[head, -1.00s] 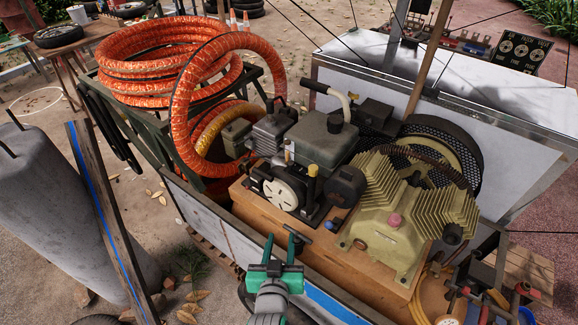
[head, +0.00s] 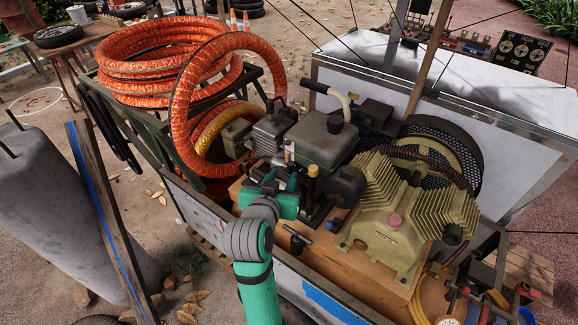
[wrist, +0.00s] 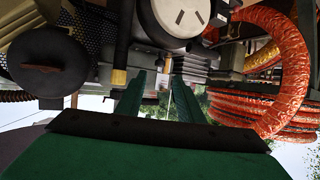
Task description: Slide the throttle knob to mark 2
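I cannot make out the throttle knob or its marks for certain. The small engine (head: 328,140) stands on the wooden deck, and my gripper (head: 281,178) is in front of its near left side, hiding part of it. In the wrist view, the two green fingers (wrist: 157,82) stand apart with a gap between them, and I see nothing clearly held. A yellow-capped post (head: 312,180) stands right of my gripper; a yellow part also shows left of the fingers in the wrist view (wrist: 118,78).
A black round part (head: 346,185) and the ribbed compressor (head: 400,215) are to the right. A small black T-shaped handle (head: 298,238) is on the deck's near side. Orange hose (head: 180,110) loops close behind on the left. The cart's side wall (head: 205,212) runs below my arm.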

